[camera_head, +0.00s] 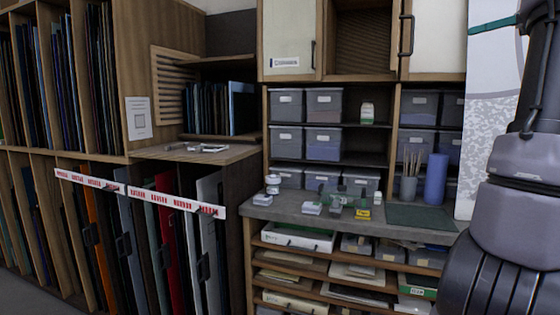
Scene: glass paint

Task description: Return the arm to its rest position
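Part of my arm, a thick grey and black link, fills the right edge of the head view, close to the camera. The arm rises beyond the top of the picture. My gripper is not in view, so its state and anything in it are hidden.
A grey worktop (290,212) holds small boxes, jars, a brush cup (408,188) and a blue cylinder (435,180). Grey bins (324,105) fill the shelves above. Racks of upright glass sheets stand at left, with a red-and-white barrier strip (140,193) across them. A wooden ledge (205,154) sits between.

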